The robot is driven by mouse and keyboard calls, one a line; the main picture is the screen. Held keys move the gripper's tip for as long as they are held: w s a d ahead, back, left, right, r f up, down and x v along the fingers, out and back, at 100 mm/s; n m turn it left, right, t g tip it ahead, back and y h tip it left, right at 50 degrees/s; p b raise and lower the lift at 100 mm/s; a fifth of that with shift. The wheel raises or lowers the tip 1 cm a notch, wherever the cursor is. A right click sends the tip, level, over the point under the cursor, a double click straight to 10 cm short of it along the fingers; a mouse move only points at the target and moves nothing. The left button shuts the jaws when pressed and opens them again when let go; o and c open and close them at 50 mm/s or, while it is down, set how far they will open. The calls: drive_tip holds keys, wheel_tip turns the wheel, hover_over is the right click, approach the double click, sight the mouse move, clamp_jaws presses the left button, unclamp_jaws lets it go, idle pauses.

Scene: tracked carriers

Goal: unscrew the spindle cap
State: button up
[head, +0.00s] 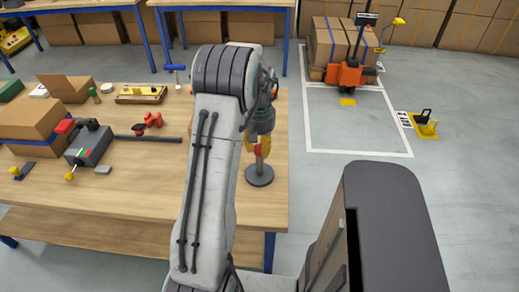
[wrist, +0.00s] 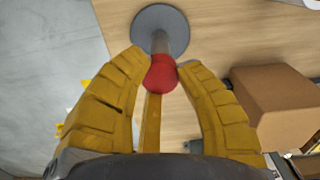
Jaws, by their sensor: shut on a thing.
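The spindle has a round dark grey base (head: 259,175) on the table's right side, with a short upright post. Its base also shows at the top of the wrist view (wrist: 161,16). A red rounded cap (wrist: 161,75) sits at the end of the post. My gripper (wrist: 160,66) is shut on the cap, one yellow finger on each side of it. In the head view my gripper (head: 262,146) is above the base, and only a little of the red cap shows. The cap's thread is hidden.
The wooden table (head: 130,185) holds a grey device (head: 90,147), a cardboard box (head: 30,118), red clamps (head: 147,124) and a dark bar to the left. A cardboard box (wrist: 272,103) shows right in the wrist view. A pallet truck (head: 349,75) stands behind right.

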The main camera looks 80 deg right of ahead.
drive_tip(key=shift+a+f, duration=0.1)
drive_tip(key=n, duration=0.9)
drive_tip(key=shift+n, duration=0.3)
drive_tip(key=o, duration=1.1)
